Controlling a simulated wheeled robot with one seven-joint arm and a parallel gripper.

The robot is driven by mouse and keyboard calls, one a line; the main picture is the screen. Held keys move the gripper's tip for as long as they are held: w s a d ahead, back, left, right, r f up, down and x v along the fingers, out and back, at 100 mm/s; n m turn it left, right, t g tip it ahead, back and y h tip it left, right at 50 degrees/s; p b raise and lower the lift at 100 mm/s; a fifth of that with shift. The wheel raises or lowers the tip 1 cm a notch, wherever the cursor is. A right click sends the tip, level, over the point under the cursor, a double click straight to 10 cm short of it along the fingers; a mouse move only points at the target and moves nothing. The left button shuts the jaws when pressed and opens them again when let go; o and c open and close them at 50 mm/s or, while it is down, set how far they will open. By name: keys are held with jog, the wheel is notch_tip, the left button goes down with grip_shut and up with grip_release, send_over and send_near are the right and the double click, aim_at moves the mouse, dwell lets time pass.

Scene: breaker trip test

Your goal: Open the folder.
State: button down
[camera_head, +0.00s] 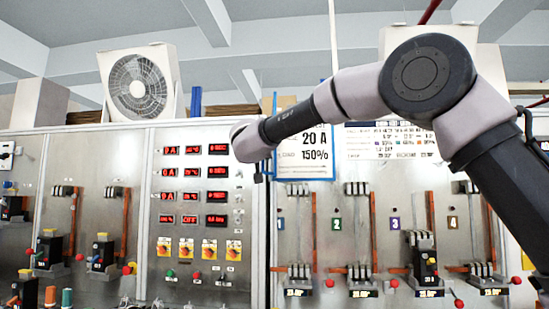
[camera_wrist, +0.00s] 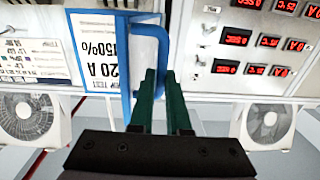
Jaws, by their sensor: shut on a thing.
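The folder (camera_head: 318,165) is a blue-edged panel with a white sheet reading "20 A" and "150%", hanging upright in front of the cabinets. In the wrist view the folder (camera_wrist: 100,75) appears upside down, with a blue loop handle (camera_wrist: 148,31) on its edge. My gripper (camera_wrist: 161,75) has dark green fingers shut on this handle. In the head view the end of my arm covers the folder's left edge, and the fingers are mostly hidden there.
A meter panel (camera_head: 197,240) with red displays and yellow switches stands left of the folder. Breaker panels (camera_head: 335,255) with levers are below and right. A printed notice (camera_head: 360,141) is just right of the folder. A white fan (camera_head: 139,84) sits on top.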

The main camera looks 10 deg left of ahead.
jog(key=shift+s+a+m+h, duration=0.1)
jog(key=shift+a+m+h, duration=0.6)
jog(key=shift+a+h, duration=0.65)
jog(key=shift+a+y, duration=0.25)
jog(key=c, duration=0.9)
grip_release()
jog(key=s, duration=1)
jog(key=shift+s, duration=0.4)
jog(key=shift+d, duration=0.1)
